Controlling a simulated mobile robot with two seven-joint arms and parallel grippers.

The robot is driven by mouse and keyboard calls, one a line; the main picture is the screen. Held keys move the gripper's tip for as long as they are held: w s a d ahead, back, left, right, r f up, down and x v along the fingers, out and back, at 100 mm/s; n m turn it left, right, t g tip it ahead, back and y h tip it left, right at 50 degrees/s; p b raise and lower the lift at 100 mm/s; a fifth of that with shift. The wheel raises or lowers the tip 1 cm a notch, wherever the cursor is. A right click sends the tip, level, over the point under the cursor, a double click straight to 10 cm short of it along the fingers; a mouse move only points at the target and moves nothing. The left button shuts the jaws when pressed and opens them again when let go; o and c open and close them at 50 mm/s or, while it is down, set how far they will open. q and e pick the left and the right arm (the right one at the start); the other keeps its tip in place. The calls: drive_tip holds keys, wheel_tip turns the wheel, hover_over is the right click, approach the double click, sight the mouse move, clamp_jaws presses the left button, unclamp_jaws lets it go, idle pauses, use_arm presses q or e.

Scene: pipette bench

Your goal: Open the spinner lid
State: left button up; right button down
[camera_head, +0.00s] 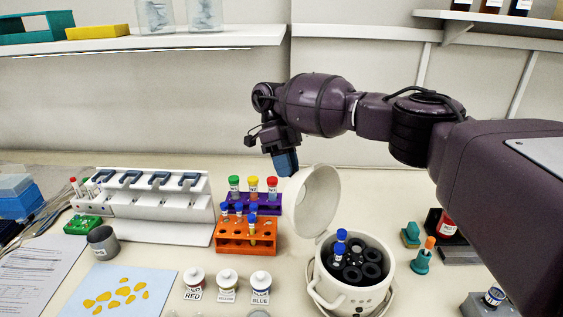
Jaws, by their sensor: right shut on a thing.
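The spinner (327,291) is a white round pot on the bench, right of centre. Its white lid (318,200) stands up, hinged at the back left, and the dark rotor (352,270) inside shows. Two blue-capped tubes (340,243) stand in the rotor. My right gripper (287,170) points down at the upper left edge of the lid and is shut on it. The blue fingers partly hide the grip. My left gripper is not in view.
Orange (232,236) and purple (268,206) tube racks stand left of the spinner. A white pipette stand (150,226) is further left. Labelled bottles (227,284) stand in front. Small green and dark items (420,262) stand to the right. A shelf (230,38) is above.

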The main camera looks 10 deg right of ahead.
drive_tip(key=shift+d+f, duration=0.45)
drive_tip(key=shift+f, duration=0.3)
drive_tip(key=c, duration=1.3)
unclamp_jaws()
drive_tip(key=o, duration=0.4)
drive_tip(key=shift+d, duration=0.15)
drive_tip(key=shift+c, duration=0.2)
drive_tip(key=shift+r, duration=0.15)
drive_tip(key=shift+r, duration=0.1)
drive_tip(key=shift+a+r, duration=0.1)
drive_tip(key=shift+a, duration=0.1)
